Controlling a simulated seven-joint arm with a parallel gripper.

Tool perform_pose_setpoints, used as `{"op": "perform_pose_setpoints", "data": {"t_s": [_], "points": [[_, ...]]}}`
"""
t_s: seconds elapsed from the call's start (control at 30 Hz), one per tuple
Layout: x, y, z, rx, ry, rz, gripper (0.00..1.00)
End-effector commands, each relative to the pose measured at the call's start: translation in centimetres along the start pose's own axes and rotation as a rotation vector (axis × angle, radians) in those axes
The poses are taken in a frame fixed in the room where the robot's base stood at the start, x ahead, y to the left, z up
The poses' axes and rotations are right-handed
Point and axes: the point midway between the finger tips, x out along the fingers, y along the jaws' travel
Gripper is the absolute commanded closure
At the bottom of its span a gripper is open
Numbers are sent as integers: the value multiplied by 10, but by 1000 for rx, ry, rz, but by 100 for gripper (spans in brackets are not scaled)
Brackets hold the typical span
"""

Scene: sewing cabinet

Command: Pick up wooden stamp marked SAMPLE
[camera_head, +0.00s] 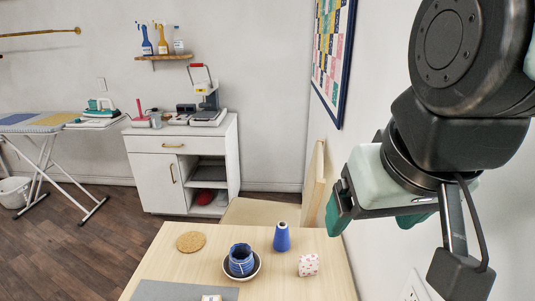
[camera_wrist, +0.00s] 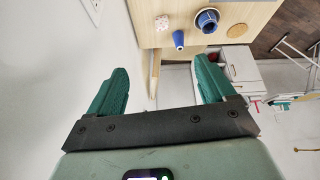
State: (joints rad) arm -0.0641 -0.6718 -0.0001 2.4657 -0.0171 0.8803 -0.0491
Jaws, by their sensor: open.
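I cannot make out a wooden stamp marked SAMPLE for certain. A small pale block (camera_head: 211,298) with a darker patch lies on the grey mat (camera_head: 180,291), cut off by the bottom edge of the head view; its marking is too small to read. My gripper (camera_head: 378,218) hangs high at the right, beside the white wall and above the table's right side. In the wrist view my gripper (camera_wrist: 158,72) shows two green fingers spread wide with nothing between them. It is well apart from everything on the table.
A white cabinet (camera_head: 155,166) and ironing board (camera_head: 40,122) stand behind.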

Motion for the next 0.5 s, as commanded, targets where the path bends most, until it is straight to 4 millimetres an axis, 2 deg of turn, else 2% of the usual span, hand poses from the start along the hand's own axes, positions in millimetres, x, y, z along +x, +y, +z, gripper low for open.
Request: {"op": "perform_pose_setpoints", "data": {"t_s": [0.17, 0.3, 0.37, 0.5], "points": [[41, -26, -43, -254, -84, -42, 17], [86, -59, -72, -483, -141, -87, 17], [108, -75, -81, -583, -164, -109, 17], [163, -118, -91, -812, -214, -164, 17]]}}
